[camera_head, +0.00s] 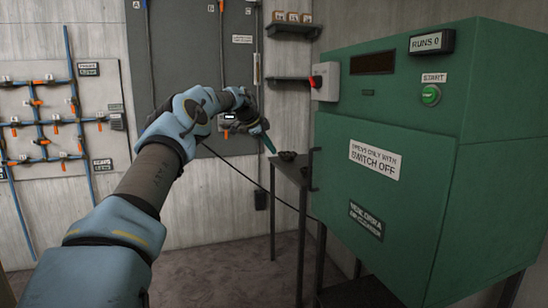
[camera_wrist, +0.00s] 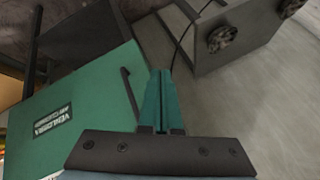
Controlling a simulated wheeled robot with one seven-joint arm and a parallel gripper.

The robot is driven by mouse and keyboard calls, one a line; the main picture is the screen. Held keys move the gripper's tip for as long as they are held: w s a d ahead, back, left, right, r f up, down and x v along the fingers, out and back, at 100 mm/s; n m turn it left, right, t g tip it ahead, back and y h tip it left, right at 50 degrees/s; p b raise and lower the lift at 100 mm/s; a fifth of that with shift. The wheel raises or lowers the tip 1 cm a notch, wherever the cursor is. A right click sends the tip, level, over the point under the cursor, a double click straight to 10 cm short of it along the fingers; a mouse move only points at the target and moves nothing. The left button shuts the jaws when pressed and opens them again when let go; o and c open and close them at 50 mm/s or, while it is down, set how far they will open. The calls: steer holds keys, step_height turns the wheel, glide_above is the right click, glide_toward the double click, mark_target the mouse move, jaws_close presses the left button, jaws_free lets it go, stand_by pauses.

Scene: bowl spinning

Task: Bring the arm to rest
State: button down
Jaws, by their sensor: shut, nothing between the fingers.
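My arm reaches from the lower left of the head view, bent at the elbow. My gripper (camera_head: 269,146) points down and right, its green fingers closed together and empty, close to a small dark side table (camera_head: 280,166). In the wrist view the gripper's fingers (camera_wrist: 161,98) lie side by side, with the grey table top (camera_wrist: 240,50) beyond them. The fingers look apart from the table and from the green machine.
The green machine (camera_head: 400,215) fills the right, its door shut, with a black handle (camera_head: 313,168), red switch (camera_head: 315,81) and green START button (camera_head: 431,95). Dark round pieces (camera_head: 288,155) sit on the table. A pipe panel (camera_head: 50,125) hangs at left.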

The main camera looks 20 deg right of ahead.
steer(key=s+a+f+n+y, duration=0.2)
steer(key=s+a+f+n, duration=0.2)
steer(key=s+a+n, duration=0.3)
steer(key=s+a+f+n+y, duration=0.2)
steer(key=s+a+f+n, duration=0.2)
steer(key=s+a, duration=1.2)
steer(key=s+a+f+n+g+y, duration=0.1)
steer(key=s+a+f+n, duration=0.3)
steer(key=s+a+n, duration=0.6)
steer(key=s+a+y, duration=0.1)
steer(key=s+a, duration=0.1)
steer(key=s, duration=0.7)
steer(key=shift+s+a+n+y, duration=0.15)
steer(key=shift+n+y, duration=0.25)
steer(key=shift+f, duration=0.1)
